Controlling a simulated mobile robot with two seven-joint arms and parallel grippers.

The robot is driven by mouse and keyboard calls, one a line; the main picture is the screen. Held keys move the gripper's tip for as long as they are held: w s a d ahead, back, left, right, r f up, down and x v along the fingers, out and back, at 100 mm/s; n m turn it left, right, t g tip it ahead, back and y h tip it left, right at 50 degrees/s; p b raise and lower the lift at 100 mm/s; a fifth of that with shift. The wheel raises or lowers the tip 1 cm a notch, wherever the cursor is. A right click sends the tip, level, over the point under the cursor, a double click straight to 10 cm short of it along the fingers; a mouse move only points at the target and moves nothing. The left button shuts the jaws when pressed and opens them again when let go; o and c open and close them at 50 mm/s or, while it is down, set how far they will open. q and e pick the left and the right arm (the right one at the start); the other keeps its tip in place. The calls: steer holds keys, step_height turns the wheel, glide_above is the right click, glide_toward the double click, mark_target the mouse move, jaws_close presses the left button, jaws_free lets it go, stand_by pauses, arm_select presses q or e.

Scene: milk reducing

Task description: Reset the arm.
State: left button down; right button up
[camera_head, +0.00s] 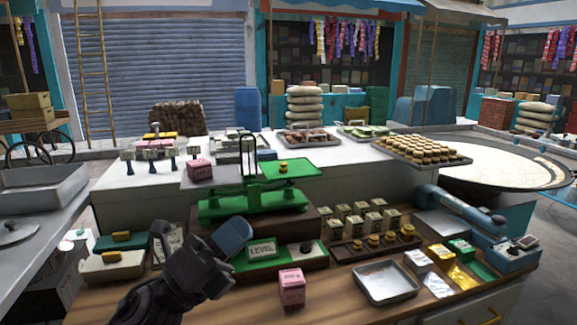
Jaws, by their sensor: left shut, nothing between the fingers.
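My left gripper (236,234) reaches up from the lower left over the wooden counter. Its fingers look closed together, with nothing held. A pink carton (291,287) stands upright on the counter, right of the gripper. My right gripper is not in view.
An empty metal tray (386,283) lies right of the pink carton. A wooden block with brass weights (375,245) and several small cartons (362,218) stand behind it. A blue device (462,212) and foil packets (440,283) are at right.

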arm_select(q)
steer(key=s+a+f+n+t+y, duration=0.1)
steer(key=a+f+n+y, duration=0.8)
steer(key=n, duration=0.4)
steer(key=s+a+f+n+t+y, duration=0.1)
steer(key=a+f+n+t+y, duration=0.1)
steer(key=a+f+n+y, duration=0.75)
steer(key=s+a+f+n+g+y, duration=0.1)
steer(key=s+f+n+g, duration=0.6)
steer(key=s, duration=0.4)
steer(key=s+a+f+n+g+y, duration=0.1)
steer(key=s+f+n+g, duration=0.6)
steer(key=s, duration=0.4)
steer(key=w+f+m+t+b, duration=0.1)
steer(key=w+f+t+b, duration=0.2)
steer(key=f, duration=0.6)
steer(key=w+d+f+m+t+b, duration=0.1)
steer(key=w+f+t+b, duration=0.2)
steer(key=f, duration=0.6)
steer(key=shift+w+f+t+b, duration=0.15)
steer(key=shift+w+t+b, duration=0.25)
steer(key=shift+t, duration=0.6)
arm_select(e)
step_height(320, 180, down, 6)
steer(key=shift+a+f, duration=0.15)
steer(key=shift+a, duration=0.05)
